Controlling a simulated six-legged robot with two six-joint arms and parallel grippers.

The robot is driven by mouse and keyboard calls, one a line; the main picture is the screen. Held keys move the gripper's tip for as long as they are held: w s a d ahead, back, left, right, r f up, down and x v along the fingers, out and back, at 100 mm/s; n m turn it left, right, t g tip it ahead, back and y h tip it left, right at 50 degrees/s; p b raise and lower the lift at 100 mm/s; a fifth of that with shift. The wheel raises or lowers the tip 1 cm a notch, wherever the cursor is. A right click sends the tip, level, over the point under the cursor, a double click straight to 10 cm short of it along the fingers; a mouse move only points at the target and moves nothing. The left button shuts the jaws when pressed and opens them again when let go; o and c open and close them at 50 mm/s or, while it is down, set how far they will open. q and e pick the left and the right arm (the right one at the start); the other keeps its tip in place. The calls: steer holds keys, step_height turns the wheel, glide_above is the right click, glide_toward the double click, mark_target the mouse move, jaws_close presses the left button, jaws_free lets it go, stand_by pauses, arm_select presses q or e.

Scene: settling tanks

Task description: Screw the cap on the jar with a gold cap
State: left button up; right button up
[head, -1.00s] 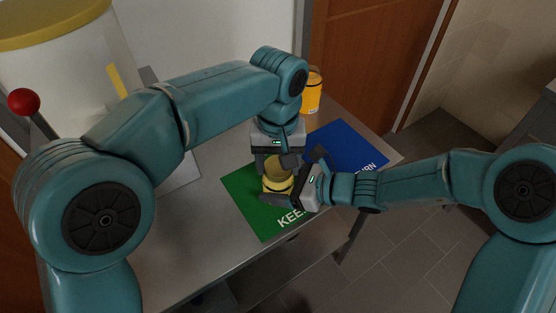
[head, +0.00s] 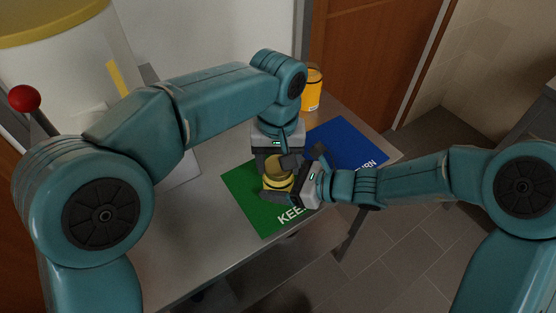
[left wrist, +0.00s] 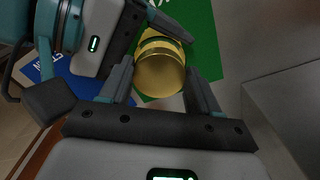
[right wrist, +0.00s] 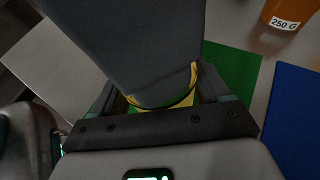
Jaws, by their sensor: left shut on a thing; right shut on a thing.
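The jar (head: 273,187), with a yellow band, stands on the green KEEP mat (head: 240,190). Its gold cap (left wrist: 160,76) is at its top in the left wrist view; I cannot tell how tightly it sits. My left gripper (head: 277,164) comes down from above and is shut on the cap, one finger on each side. My right gripper (head: 293,181) reaches in from the right and is shut around the jar's body below. In the right wrist view, my left gripper hides much of the jar (right wrist: 186,97).
A blue mat (head: 345,145) lies right of the green mat. An orange container (head: 312,92) stands at the back, labelled 250 G in the right wrist view (right wrist: 289,14). A red knob (head: 25,99) is at the far left. The metal table's (head: 180,245) front left is clear.

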arm_select(q)
steer(key=shift+a+f, duration=0.1)
steer(key=shift+f, duration=0.25)
arm_select(e)
steer(key=shift+a, duration=0.1)
arm_select(q)
steer(key=shift+r, duration=0.2)
steer(key=shift+r, duration=0.55)
stand_by(0.5)
steer(key=shift+f, duration=0.95)
arm_select(e)
steer(key=shift+s+r, duration=0.1)
steer(key=shift+r, duration=0.05)
stand_by(0.4)
arm_select(q)
steer(key=shift+w+r, duration=0.1)
steer(key=shift+r, duration=0.25)
steer(key=shift+r, duration=0.55)
stand_by(0.7)
